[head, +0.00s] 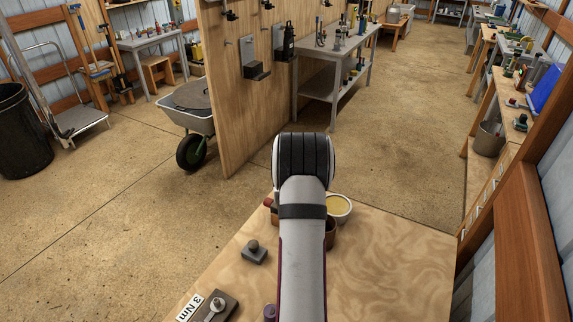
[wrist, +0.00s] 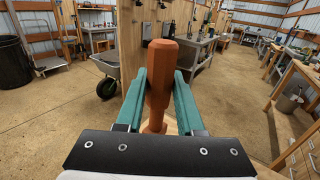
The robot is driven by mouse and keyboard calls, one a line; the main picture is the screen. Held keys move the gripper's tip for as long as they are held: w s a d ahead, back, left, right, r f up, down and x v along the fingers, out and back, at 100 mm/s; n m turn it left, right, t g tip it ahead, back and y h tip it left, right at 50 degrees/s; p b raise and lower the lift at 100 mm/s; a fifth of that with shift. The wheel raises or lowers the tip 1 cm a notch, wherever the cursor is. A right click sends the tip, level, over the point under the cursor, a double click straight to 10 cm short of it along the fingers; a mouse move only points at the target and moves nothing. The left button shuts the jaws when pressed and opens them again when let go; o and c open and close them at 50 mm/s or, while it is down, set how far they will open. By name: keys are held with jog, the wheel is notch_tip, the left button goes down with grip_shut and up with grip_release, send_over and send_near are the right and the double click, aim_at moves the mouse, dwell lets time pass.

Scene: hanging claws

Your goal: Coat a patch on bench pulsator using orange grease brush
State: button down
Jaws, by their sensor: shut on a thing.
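My gripper (wrist: 159,100) has teal fingers, shut on an upright orange-brown handle (wrist: 159,75) in the wrist view. I take this to be the orange grease brush; its bristles are hidden below. In the head view my arm hides the gripper and the brush. A small grey block with a round knob (head: 254,252) sits on the plywood bench (head: 400,265), left of my arm. It may be the bench pulsator, but I cannot tell for sure. A round tub of pale yellow grease (head: 338,207) stands at the bench's far edge, right of my arm.
A brown cup (head: 331,231) stands by the tub, partly hidden. A board marked "3 Nm" (head: 225,297) with a metal tool lies at the front left. A purple item (head: 269,312) is beside my arm. The bench's right side is clear. A wooden partition (head: 230,120) stands beyond.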

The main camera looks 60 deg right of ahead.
jog(key=shift+f, duration=0.35)
